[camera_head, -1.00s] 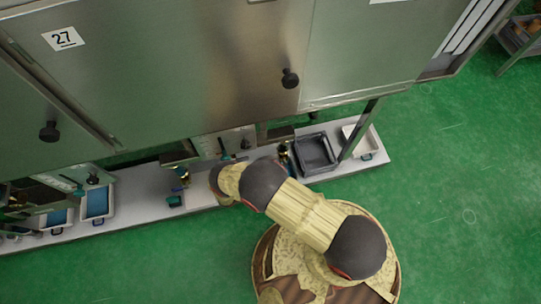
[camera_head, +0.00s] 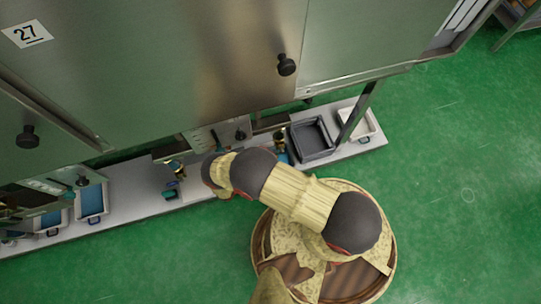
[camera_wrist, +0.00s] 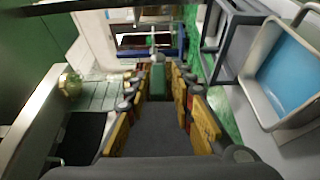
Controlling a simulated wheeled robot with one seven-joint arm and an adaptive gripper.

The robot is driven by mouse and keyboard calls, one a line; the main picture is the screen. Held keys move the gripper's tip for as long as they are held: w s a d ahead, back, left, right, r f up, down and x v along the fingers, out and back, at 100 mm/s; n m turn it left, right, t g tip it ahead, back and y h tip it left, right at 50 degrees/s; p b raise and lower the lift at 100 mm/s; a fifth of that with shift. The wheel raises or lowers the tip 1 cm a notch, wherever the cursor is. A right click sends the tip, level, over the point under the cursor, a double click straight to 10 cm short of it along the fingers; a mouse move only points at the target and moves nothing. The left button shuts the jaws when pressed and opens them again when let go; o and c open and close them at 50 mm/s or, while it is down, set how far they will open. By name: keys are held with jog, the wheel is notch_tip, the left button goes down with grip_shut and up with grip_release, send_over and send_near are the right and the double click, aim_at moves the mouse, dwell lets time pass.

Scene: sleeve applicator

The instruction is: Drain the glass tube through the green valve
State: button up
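A green handle (camera_wrist: 158,78) stands between my fingertips in the wrist view, with a pale metal fitting just beyond it. I cannot tell whether the fingers touch it. My gripper (camera_wrist: 158,88) has its two yellow and grey fingers apart, one on each side of the handle. I cannot make out the glass tube in either view.
A steel cabinet (camera_head: 200,60) overhangs the pale shelf (camera_head: 125,195). A dark grey tray (camera_head: 312,138) and a white tray (camera_head: 361,122) stand to the right, a blue-filled tray (camera_head: 92,202) to the left. A blue-bottomed tray (camera_wrist: 285,75) lies close right in the wrist view.

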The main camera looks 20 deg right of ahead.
jog(key=shift+o, duration=0.8)
jog(key=shift+a, duration=0.1)
jog(key=v, duration=1.2)
